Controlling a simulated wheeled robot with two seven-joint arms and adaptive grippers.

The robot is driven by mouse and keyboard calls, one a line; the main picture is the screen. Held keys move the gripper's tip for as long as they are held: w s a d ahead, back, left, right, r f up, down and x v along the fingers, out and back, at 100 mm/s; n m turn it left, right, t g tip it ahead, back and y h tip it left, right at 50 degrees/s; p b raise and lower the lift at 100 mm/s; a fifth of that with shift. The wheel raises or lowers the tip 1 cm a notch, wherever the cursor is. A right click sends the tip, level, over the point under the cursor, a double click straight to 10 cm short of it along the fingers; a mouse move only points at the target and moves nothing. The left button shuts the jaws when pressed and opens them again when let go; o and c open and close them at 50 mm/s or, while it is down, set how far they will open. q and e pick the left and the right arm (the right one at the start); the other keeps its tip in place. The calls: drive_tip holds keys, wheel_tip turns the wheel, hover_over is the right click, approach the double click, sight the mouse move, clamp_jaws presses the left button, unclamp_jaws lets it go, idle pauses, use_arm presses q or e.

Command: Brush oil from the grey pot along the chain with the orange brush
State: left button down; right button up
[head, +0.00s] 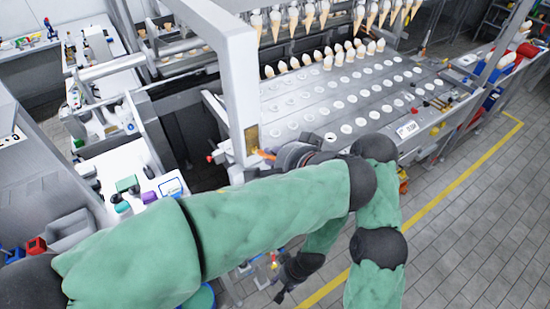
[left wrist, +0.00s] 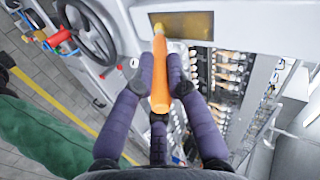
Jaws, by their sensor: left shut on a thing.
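The orange brush (left wrist: 160,62) is held between the dark purple fingers of my left gripper (left wrist: 160,88), which is shut on its handle. The brush's far end lies over the lower edge of a brownish-yellow opening (left wrist: 195,22) in a pale panel. In the head view the orange brush (head: 264,154) shows only as a small tip beside my left gripper (head: 278,155), in front of the same opening (head: 251,137). My right gripper (head: 281,282) is low in the head view, its dark fingers spread and apparently empty. I cannot make out the grey pot or the chain clearly.
A black handwheel (left wrist: 88,32) and red knobs sit left of the opening in the left wrist view. The machine's plate with rows of round holes (head: 340,100) and several upright cones lies beyond. A white side table (head: 145,190) holds bottles. Tiled floor (head: 480,210) is free at right.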

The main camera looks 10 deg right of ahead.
use_arm(q)
drive_tip(key=shift+r+p, duration=1.75)
drive_tip(key=shift+r, duration=2)
drive_tip(key=shift+f+b, duration=4.3)
drive_tip(key=shift+f, duration=0.35)
drive_tip(key=shift+r, duration=0.1)
drive_tip(key=s+d, duration=0.2)
drive_tip(key=s, duration=0.3)
drive_tip(key=shift+s, duration=0.35)
drive_tip(key=s, duration=0.1)
drive_tip(key=s+d, duration=0.1)
drive_tip(key=shift+s+b, duration=0.3)
drive_tip(key=shift+s, duration=0.1)
